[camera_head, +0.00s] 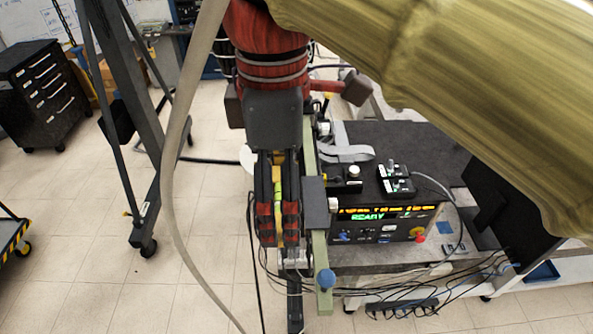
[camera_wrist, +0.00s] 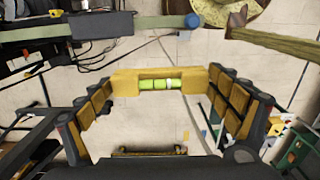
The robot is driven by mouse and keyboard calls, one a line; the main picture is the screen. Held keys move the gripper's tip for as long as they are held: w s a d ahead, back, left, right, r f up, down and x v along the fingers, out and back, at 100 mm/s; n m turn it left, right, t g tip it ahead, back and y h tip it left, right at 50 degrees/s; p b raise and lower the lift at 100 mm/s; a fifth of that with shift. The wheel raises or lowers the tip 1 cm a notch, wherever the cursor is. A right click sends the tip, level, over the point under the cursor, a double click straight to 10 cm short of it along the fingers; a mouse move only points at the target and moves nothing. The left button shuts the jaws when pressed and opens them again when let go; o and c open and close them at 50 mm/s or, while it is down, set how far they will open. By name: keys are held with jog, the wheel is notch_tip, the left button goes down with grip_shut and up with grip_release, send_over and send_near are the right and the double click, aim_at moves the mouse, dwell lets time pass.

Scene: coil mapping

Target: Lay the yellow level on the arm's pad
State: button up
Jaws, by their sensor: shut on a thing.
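The yellow level (camera_wrist: 198,78) lies across my gripper (camera_wrist: 161,82) in the wrist view, held at both ends between the dark, yellow-faced fingers. Its green vial shows in the middle. In the head view my gripper (camera_head: 278,232) points down, with a narrow strip of the level (camera_head: 278,188) visible between its fingers. The green arm (camera_head: 320,258) stands just right of my gripper, with a blue knob at its near end. A dark grey block (camera_head: 315,204), possibly the pad, sits on it. In the wrist view the green arm (camera_wrist: 150,21) and dark block (camera_wrist: 100,25) lie beyond the level, apart from it.
A black console (camera_head: 380,228) reading READY stands right of the green arm, on a bench with small boxes and cables. A dark hoist frame (camera_head: 172,140) stands to the left. A black drawer cabinet (camera_head: 45,95) is at far left. Tiled floor is open at lower left.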

jog(key=w+d+f+p, duration=0.2)
jog(key=w+d+f, duration=0.25)
jog(key=w, duration=0.35)
send_over(315, 199)
jog(key=f, duration=0.2)
jog(key=s+f, duration=0.1)
jog(key=f, duration=0.1)
jog(key=shift+a+p, duration=0.3)
jog(key=shift+p, duration=0.1)
jog(key=shift+w+f, duration=0.2)
jog(key=shift+w+d+f, duration=0.15)
jog(key=shift+f, duration=0.8)
jog(key=shift+w+d+f, duration=0.1)
jog(key=shift+f, duration=0.85)
jog(key=shift+f, duration=0.1)
jog(key=o, duration=0.7)
jog(key=shift+f, duration=0.1)
jog(key=shift+o, duration=1.4)
